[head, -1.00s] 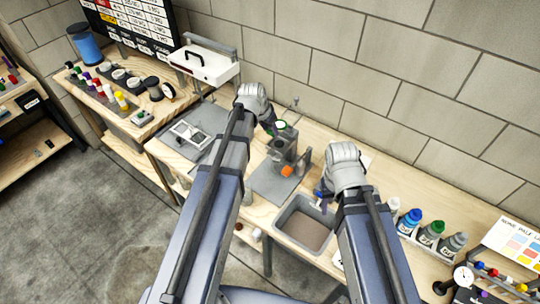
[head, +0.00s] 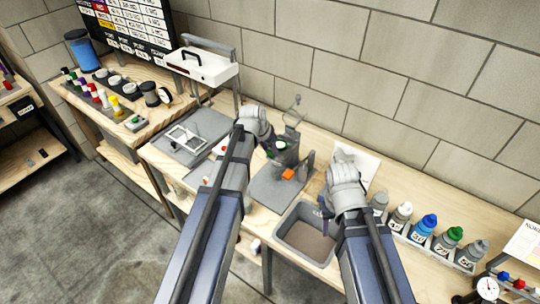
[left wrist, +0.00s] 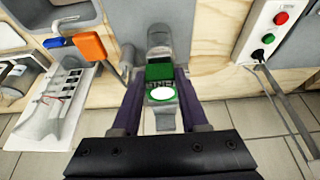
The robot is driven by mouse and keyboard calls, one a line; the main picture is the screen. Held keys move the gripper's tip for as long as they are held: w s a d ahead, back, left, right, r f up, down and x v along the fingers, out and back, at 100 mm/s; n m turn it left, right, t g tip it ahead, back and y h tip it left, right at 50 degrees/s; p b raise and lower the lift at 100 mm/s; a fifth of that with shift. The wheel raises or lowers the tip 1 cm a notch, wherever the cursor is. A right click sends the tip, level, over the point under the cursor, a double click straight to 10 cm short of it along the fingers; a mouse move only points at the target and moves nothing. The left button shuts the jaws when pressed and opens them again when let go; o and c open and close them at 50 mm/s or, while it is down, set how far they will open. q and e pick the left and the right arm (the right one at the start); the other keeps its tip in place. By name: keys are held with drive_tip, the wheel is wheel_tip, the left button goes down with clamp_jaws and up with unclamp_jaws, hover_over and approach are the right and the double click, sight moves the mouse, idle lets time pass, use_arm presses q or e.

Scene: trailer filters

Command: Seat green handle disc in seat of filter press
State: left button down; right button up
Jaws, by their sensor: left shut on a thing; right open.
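The green handle disc (left wrist: 162,95), with a white face, is between the purple fingers of my left gripper (left wrist: 160,88) in the left wrist view. The press has an orange handle (left wrist: 90,46), low in the head view. My right gripper (head: 324,206) is open beside the press, above the basin's edge.
A grey basin (head: 282,238) stands in front of my right gripper. Several labelled bottles (head: 428,224) stand in a rack at the right. A grey mat with a white frame (head: 187,138) lies left of the press. The block wall is close behind.

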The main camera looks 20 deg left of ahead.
use_arm(q)
drive_tip(key=shift+f, duration=0.1)
drive_tip(key=shift+f, duration=0.1)
drive_tip(key=shift+f, duration=0.15)
drive_tip(key=shift+c, duration=2.2)
unclamp_jaws()
drive_tip(key=shift+r, duration=0.2)
drive_tip(key=p+v, duration=1.1)
drive_tip(key=v, duration=0.1)
drive_tip(key=s+d+g+y, duration=0.1)
drive_tip(key=s+d+g, duration=0.1)
drive_tip(key=s+d, duration=0.5)
drive_tip(key=s+d+f+g+y, duration=0.1)
drive_tip(key=s+d+g, duration=0.1)
drive_tip(key=s+d, duration=0.6)
drive_tip(key=s, duration=0.4)
drive_tip(key=shift+s+f+g+y, duration=0.15)
drive_tip(key=shift+s+g+y, duration=0.15)
drive_tip(key=shift+s+y, duration=0.1)
